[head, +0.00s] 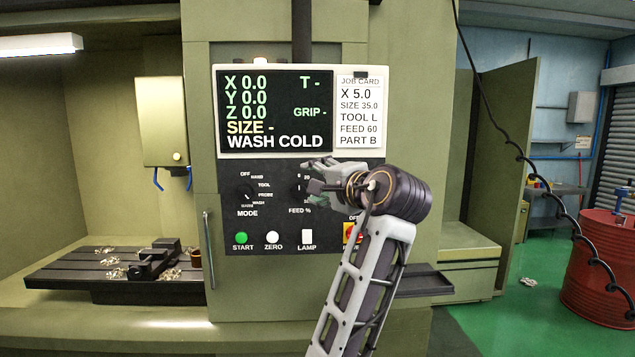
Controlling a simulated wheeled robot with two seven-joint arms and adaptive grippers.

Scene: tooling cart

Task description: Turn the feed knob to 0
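The black control panel (262,232) under the screen carries a FEED % dial, its label (299,211) showing at the lower middle. The feed knob is mostly hidden behind my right gripper (308,178), and its pointer cannot be read. Small scale numbers, a 0 and a 20, show just above left of the gripper. The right gripper is at the dial, its fingers pointing left towards the panel. I cannot tell whether the fingers are closed on the knob. My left gripper is not in view.
The MODE knob (247,197) is left of the dial. Below are the green START button (241,238), white ZERO button (273,238) and LAMP switch (307,237). A red and yellow stop button is partly hidden by my arm. The screen (275,110) and job card (359,112) are above.

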